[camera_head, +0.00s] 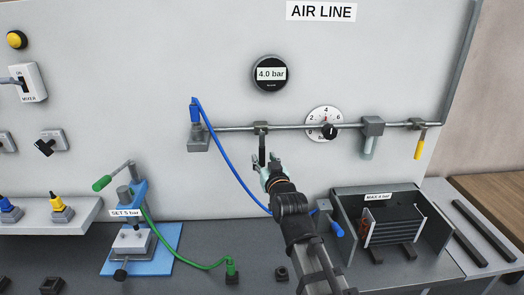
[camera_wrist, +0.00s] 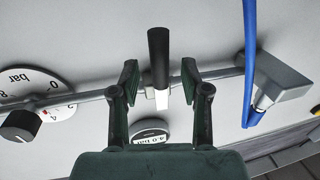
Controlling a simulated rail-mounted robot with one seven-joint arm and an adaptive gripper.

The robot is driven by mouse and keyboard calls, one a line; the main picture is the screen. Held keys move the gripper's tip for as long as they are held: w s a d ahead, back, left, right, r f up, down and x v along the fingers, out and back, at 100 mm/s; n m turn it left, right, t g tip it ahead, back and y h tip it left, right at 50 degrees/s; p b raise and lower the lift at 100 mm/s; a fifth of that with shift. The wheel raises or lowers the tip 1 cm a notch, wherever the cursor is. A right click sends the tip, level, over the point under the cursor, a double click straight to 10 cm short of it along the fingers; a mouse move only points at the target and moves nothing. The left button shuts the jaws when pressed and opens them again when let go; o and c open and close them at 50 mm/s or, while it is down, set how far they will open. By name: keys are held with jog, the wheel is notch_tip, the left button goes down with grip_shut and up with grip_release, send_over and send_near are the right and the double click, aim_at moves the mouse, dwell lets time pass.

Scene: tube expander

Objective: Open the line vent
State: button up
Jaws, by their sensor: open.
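The air line pipe (camera_head: 225,128) runs across the wall panel. A valve with a black lever (camera_head: 262,150) hangs from it, the lever pointing down. My gripper (camera_head: 268,169) is at that lever's lower end in the head view. In the wrist view the black lever (camera_wrist: 159,52) stands between the two open fingers of my gripper (camera_wrist: 159,78), with gaps on both sides. A second valve with a yellow lever (camera_head: 418,148) hangs at the pipe's right end. No label shows which lever is the line vent. The digital gauge (camera_head: 271,74) reads 4.0 bar.
A blue hose (camera_head: 222,158) loops from the left fitting (camera_head: 198,142) and passes left of my gripper. A regulator dial (camera_head: 324,124) and a filter (camera_head: 371,135) sit to the right. Below are a green-handled press (camera_head: 131,240) and a boxed finned unit (camera_head: 395,225).

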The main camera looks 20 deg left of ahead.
aim_at(263, 157)
jog(key=shift+p+x, duration=0.3)
jog(key=shift+x, duration=1.2)
grip_shut()
